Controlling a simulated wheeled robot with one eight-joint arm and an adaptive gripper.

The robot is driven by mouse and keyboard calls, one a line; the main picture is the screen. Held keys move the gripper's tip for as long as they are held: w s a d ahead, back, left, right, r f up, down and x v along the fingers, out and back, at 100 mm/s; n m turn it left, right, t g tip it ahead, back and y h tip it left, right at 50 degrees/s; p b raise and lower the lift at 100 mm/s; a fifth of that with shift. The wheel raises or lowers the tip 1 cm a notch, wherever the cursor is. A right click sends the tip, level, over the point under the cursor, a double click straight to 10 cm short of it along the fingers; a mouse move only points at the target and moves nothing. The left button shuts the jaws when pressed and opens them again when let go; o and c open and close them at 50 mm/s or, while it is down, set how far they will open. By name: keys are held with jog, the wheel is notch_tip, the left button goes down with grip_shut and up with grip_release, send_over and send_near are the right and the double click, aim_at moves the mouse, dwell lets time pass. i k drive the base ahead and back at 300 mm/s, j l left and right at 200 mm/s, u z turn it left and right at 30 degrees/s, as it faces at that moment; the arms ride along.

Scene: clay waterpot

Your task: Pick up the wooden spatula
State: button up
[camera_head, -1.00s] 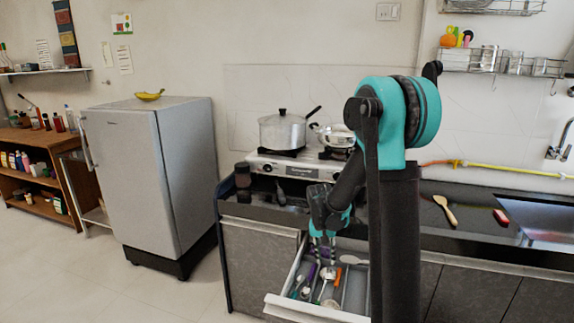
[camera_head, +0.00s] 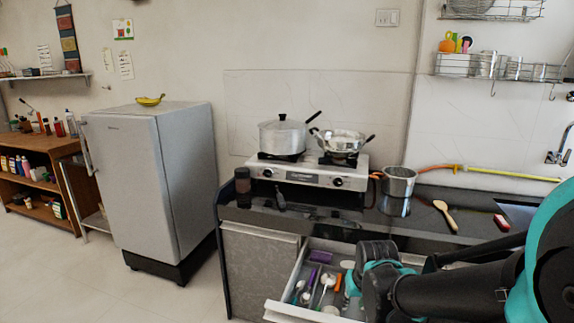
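In the head view, a light wooden utensil (camera_head: 446,215), spatula- or spoon-like in shape, lies on the black counter right of the stove. I take it as the wooden spatula. Nothing covers it. My gripper (camera_head: 352,283) is at the left end of my dark forearm, over the right part of the open drawer. It is low and to the left of the spatula, well apart from it.
The open drawer (camera_head: 276,309) holds several utensils and a purple item. A saucepan (camera_head: 398,180) stands on the counter between stove (camera_head: 308,174) and spatula. Two pots sit on the stove. A red-topped item (camera_head: 501,222) and the sink lie to the right. A fridge (camera_head: 150,175) stands left.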

aim_at(440, 206)
jog(key=z, duration=1.05)
jog(key=l, duration=0.75)
jog(key=i, duration=0.05)
